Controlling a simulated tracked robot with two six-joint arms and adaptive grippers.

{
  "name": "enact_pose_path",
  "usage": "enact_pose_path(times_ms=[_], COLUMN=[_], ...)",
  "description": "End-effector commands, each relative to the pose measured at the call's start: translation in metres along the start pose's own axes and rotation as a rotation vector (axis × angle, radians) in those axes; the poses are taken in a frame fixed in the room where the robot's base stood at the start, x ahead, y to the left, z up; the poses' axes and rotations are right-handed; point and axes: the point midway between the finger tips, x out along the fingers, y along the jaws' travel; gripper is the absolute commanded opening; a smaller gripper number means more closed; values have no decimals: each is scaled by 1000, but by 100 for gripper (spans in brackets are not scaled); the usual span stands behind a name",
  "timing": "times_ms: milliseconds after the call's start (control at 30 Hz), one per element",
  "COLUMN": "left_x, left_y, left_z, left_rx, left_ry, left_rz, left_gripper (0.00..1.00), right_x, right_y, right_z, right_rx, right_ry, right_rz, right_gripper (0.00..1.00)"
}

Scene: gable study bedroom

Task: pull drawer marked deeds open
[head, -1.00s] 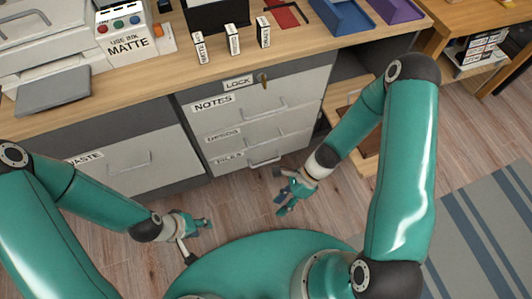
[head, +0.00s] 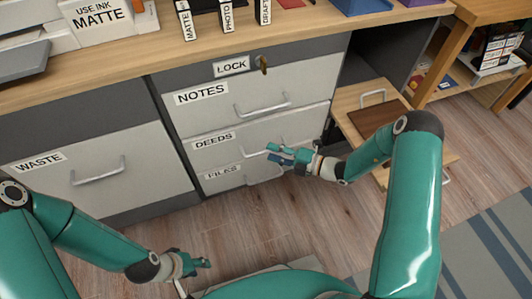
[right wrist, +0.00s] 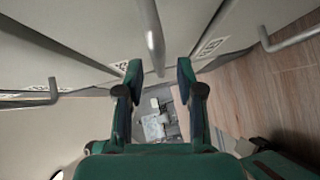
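The drawer marked DEEDS (head: 232,140) is the middle one of three pale grey drawers and looks shut, flush with its neighbours. My right gripper (head: 279,155) is in front of it and hides part of its handle. In the right wrist view the right gripper (right wrist: 159,75) is open, and a bar handle (right wrist: 152,35) lies between and just beyond its fingertips, with no grip on it seen. My left gripper (head: 197,264) hangs low over the floor, away from the drawers; whether it is open is unclear.
The NOTES drawer (head: 215,108) is above and the FILES drawer (head: 222,182) below. A key (head: 263,64) sits in the lock. The WASTE drawer (head: 130,185) is on the left.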

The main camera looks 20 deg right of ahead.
Motion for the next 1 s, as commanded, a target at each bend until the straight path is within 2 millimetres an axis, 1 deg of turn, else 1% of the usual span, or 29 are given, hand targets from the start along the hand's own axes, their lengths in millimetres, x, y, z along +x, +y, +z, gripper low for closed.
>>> enact_pose_path(times_ms=[33,200,333,567,700,800,1000], left_x=[5,9,10,10,10,10,10], left_y=[-2,-3,-4,-4,-4,-4,-4], left_z=[0,0,0,0,0,0,0], left_rx=[0,0,0,0,0,0,0], left_ry=[0,0,0,0,0,0,0], left_rz=[0,0,0,0,0,0,0], left_gripper=[40,40,40,40,40,40,40], right_x=[9,27,32,32,32,32,31], right_y=[-2,-2,-1,0,-1,-1,-1], right_z=[-1,-1,-1,-1,-1,-1,-1], right_rx=[-2,-2,-2,-1,-1,-1,-1], right_ry=[5,3,2,1,1,1,1], right_rz=[0,-1,-1,-1,-2,-2,-3], right_gripper=[37,37,37,37,14,0,0])
